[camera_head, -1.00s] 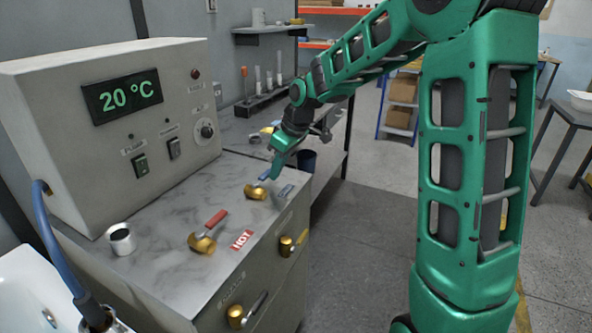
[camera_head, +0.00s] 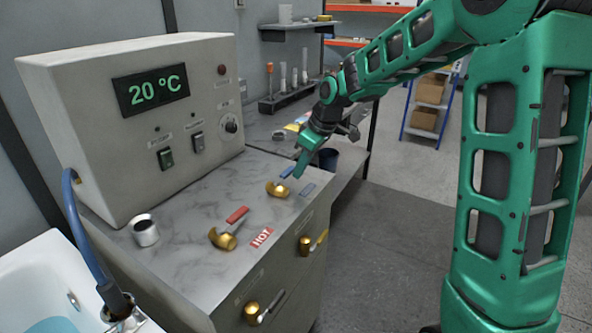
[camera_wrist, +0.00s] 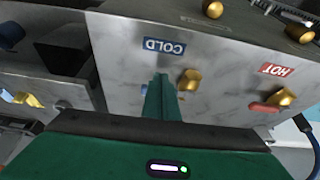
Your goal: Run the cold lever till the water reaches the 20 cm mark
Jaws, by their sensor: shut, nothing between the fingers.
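The cold lever is a brass valve (camera_head: 277,188) with a blue handle (camera_head: 288,172), on the grey counter top beside a blue label. In the wrist view its brass body (camera_wrist: 190,79) is right of my fingers, which partly cover the blue handle. My gripper (camera_head: 299,172) is shut and empty, pointing down close beside the handle; I cannot tell whether it touches. In the wrist view the shut fingers (camera_wrist: 161,80) are below the COLD label (camera_wrist: 164,46). The white bathtub (camera_head: 30,262) is at lower left, with a little blue water (camera_head: 58,326) showing. No level mark is in view.
The hot lever's red handle (camera_head: 237,214) and HOT label (camera_head: 262,237) are nearer on the counter. A metal cup (camera_head: 145,232) stands left of it. A control box (camera_head: 140,150) reads 20 °C. Brass handles (camera_head: 307,245) protrude from the cabinet front.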

